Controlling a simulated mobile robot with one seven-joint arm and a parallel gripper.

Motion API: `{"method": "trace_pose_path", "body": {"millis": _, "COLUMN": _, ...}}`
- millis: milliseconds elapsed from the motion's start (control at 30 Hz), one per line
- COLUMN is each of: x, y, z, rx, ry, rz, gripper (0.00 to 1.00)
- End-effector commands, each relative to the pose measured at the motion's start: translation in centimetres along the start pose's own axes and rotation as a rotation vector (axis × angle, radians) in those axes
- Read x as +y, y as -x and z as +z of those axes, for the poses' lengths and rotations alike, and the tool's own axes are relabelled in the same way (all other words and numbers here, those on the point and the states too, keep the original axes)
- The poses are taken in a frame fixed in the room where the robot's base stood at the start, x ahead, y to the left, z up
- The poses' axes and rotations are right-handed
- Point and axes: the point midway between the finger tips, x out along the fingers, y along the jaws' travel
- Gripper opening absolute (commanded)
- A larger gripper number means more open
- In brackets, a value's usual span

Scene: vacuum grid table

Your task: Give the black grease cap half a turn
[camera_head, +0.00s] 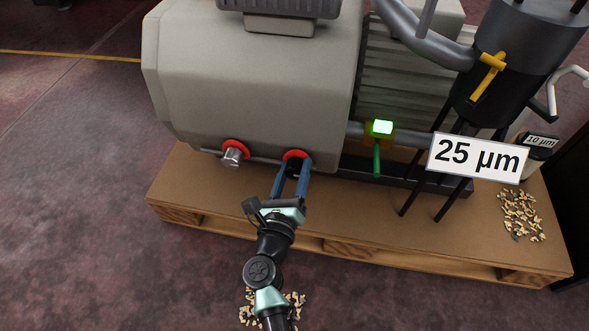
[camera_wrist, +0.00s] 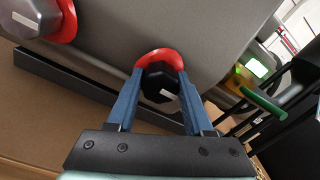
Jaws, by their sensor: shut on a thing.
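The black grease cap (camera_wrist: 158,84) sits on a red ring on the lower front of the grey pump housing. It is dark and faceted, with a small pale mark on its face. My gripper (camera_head: 293,170) reaches up to it from below, with its two blue fingers on either side of the cap. In the wrist view the gripper (camera_wrist: 160,92) is shut on the cap, which is still against the red ring. In the head view the fingers hide much of the black cap (camera_head: 295,168).
A silver cap (camera_head: 232,156) on another red ring is to the left. A green-lit valve with a green handle (camera_head: 377,158) is to the right. A 25 µm sign (camera_head: 477,157) stands farther right. The pump rests on a wooden pallet (camera_head: 185,200); the floor at left is clear.

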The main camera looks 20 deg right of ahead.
Motion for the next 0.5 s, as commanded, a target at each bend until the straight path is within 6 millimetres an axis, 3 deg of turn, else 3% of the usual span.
{"method": "trace_pose_path", "body": {"millis": 300, "x": 0.06, "y": 0.08, "z": -0.06, "rx": 0.001, "ry": 0.000, "rz": 0.001, "gripper": 0.00}}
{"method": "trace_pose_path", "body": {"millis": 333, "x": 0.06, "y": 0.08, "z": -0.06, "rx": 0.001, "ry": 0.000, "rz": 0.001, "gripper": 0.54}}
{"method": "trace_pose_path", "body": {"millis": 500, "x": 0.05, "y": 0.06, "z": -0.04, "rx": 0.001, "ry": 0.000, "rz": 0.001, "gripper": 0.82}}
